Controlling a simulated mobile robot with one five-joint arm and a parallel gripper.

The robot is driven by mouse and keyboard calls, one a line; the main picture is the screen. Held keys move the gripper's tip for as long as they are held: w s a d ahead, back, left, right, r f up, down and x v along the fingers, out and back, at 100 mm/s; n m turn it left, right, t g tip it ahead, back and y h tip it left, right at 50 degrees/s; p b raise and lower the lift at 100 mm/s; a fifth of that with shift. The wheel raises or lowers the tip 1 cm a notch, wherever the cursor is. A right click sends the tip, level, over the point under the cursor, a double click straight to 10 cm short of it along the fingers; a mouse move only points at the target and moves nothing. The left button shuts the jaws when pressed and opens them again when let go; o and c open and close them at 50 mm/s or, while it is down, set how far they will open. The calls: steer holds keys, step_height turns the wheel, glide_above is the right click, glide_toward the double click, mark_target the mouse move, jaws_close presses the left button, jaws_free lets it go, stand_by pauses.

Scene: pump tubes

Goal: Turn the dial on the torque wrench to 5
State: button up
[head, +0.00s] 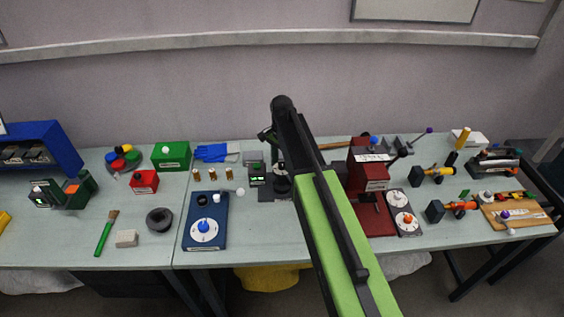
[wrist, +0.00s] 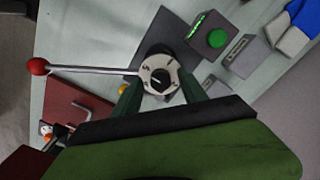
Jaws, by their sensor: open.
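The torque wrench shows in the wrist view as a silver shaft (wrist: 95,71) with a red ball at its left end. At its right end is a round white dial (wrist: 159,75) with black numerals and a dark centre knob. The numerals are too small for me to read the setting surely. My gripper (wrist: 160,91) is open, its dark green fingers on the left and right of the dial's lower part. I cannot tell whether they touch it. In the head view my arm hides most of the wrench.
A box with a green button (wrist: 217,39) stands near the dial, with a blue glove (wrist: 300,17) beyond. A red press (head: 372,205) stands to the right of my arm. A blue dial board (head: 206,222) lies left. The table's front middle is fairly clear.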

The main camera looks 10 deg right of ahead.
mark_target(282, 164)
step_height(282, 164, up, 17)
steer(key=p, duration=1.7)
steer(key=shift+r, duration=0.15)
